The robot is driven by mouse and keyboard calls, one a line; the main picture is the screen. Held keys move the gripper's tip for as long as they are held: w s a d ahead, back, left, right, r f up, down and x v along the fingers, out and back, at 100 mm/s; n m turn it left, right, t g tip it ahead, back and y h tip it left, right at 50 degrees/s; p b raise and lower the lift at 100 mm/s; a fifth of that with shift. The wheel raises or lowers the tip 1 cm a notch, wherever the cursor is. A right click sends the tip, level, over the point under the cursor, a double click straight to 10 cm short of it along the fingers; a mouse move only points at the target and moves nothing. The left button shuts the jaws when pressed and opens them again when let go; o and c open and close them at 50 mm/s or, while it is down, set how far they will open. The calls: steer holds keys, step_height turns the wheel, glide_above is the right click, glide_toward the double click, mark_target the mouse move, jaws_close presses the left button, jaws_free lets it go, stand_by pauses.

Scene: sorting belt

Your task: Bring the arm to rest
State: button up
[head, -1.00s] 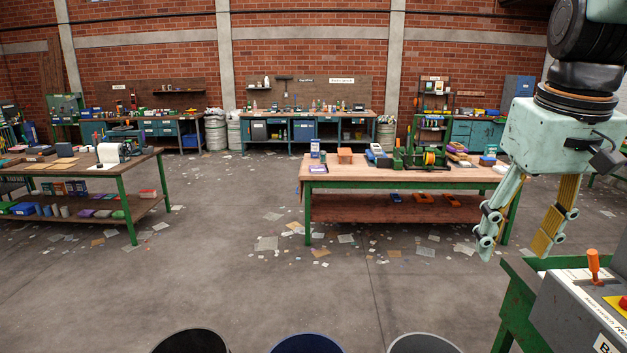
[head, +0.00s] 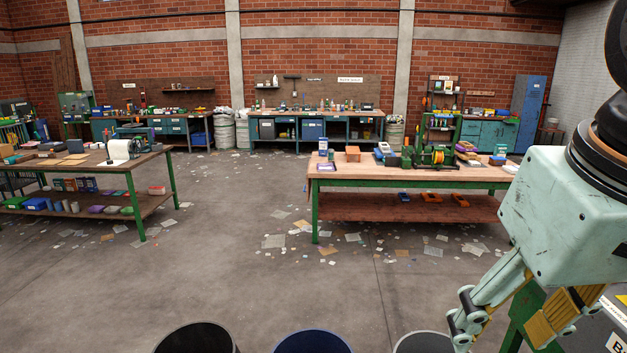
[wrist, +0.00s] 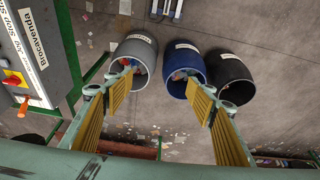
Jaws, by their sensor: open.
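My gripper (head: 497,333) hangs at the right of the head view, pale green with yellow finger pads. Its fingers are apart with nothing between them. In the wrist view my gripper (wrist: 164,101) shows both fingers spread, with the floor and bins beyond them. The arm is above a green-framed stand with a control box (wrist: 40,45), which has an orange lever (wrist: 22,107).
Three bins stand on the floor: grey (wrist: 136,52), blue (wrist: 184,62) and black (wrist: 230,76); the grey and blue ones hold items. A wooden workbench (head: 400,178) with green legs stands ahead. Another bench (head: 150,157) is at left. Open floor with scattered papers lies between.

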steer(key=s, duration=0.1)
steer(key=s+a+f, duration=0.1)
steer(key=s, duration=0.1)
steer(key=s+a+f, duration=0.1)
steer(key=shift+s+f, duration=0.2)
steer(key=shift+s, duration=0.2)
stand_by(1.0)
